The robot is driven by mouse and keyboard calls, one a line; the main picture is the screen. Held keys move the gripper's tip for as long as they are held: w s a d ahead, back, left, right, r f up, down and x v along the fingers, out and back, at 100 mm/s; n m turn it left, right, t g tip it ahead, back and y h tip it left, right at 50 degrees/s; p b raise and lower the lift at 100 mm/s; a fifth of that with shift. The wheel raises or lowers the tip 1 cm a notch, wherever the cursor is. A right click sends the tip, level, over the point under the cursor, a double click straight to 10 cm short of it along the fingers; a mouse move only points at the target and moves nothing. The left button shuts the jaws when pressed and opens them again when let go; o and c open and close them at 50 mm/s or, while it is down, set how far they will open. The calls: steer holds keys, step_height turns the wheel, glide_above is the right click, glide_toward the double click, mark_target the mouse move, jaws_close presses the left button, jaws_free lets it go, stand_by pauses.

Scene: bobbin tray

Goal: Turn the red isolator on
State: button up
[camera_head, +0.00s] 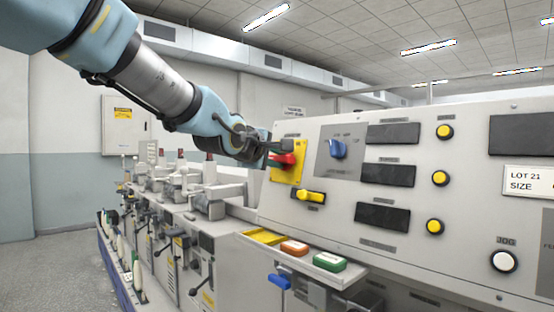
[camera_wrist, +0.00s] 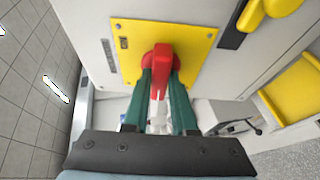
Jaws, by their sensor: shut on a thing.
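The red isolator (camera_head: 284,160) is a red handle on a yellow plate (camera_head: 299,149) at the left end of the sloping grey panel. In the wrist view the red handle (camera_wrist: 161,62) stands out from the yellow plate (camera_wrist: 197,40). My gripper (camera_head: 270,158) is at the handle. In the wrist view its two green fingers (camera_wrist: 161,82) lie on either side of the handle, shut on it. The inner contact faces and the handle's base are partly hidden by the fingers. I cannot read the handle's on and off marks.
A blue knob (camera_head: 338,149) is right of the isolator, and a yellow switch (camera_head: 310,196) is below it. A ledge with yellow, orange and green blocks (camera_head: 327,262) juts out below. Yellow buttons (camera_head: 440,178) and dark displays fill the panel rightward. Machine units (camera_head: 187,187) stand left.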

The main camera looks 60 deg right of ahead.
steer(key=shift+f+m+b, duration=0.2)
steer(key=shift+m+b, duration=0.1)
steer(key=shift+b, duration=0.25)
jaws_close()
steer(key=m+g+h+b, duration=0.1)
steer(key=m, duration=0.3)
steer(key=m+g+h+b, duration=0.1)
steer(key=m+b, duration=0.1)
steer(key=m, duration=0.3)
steer(key=m+g+h+b, duration=0.1)
steer(key=m+g, duration=0.1)
steer(key=m, duration=0.2)
steer(key=shift+w+f+m+h+b, duration=0.1)
steer(key=shift+w+m+h+b, duration=0.1)
steer(key=shift+m+h+b, duration=0.15)
steer(key=m+g, duration=0.1)
steer(key=m, duration=0.2)
steer(key=m+g+p, duration=0.1)
steer(key=m+g, duration=0.1)
steer(key=m, duration=0.1)
steer(key=shift+w+m, duration=0.1)
steer(key=shift+m, duration=0.25)
steer(key=shift+m+g, duration=0.3)
steer(key=shift+m, duration=0.1)
steer(key=o, duration=0.8)
jaws_free()
steer(key=shift+o, duration=0.2)
